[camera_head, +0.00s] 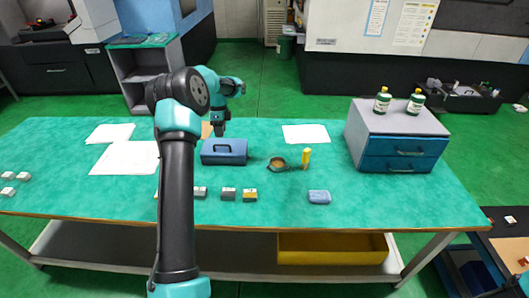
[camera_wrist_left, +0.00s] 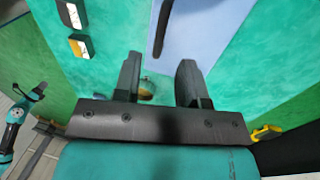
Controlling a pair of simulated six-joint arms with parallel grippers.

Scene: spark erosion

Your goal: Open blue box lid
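The blue box (camera_head: 223,153) stands on the green table in the head view, closed, with a dark handle on its lid. My left gripper (camera_head: 219,132) points down just above the far side of the box. In the left wrist view the two fingers of the left gripper (camera_wrist_left: 160,62) are apart with nothing between them. The blue lid (camera_wrist_left: 205,35) and its dark handle lie beyond the fingertips there; I cannot tell any contact. A small teal and black arm end (camera_wrist_left: 28,105), apparently my right one, shows at the left edge of that view; its fingers are too small to read.
A round brown dish (camera_head: 277,164) and a yellow upright object (camera_head: 306,158) stand right of the box. A blue block (camera_head: 319,197) and several small grey blocks (camera_head: 228,193) lie in front. A drawer cabinet (camera_head: 397,140) with two bottles stands at the right.

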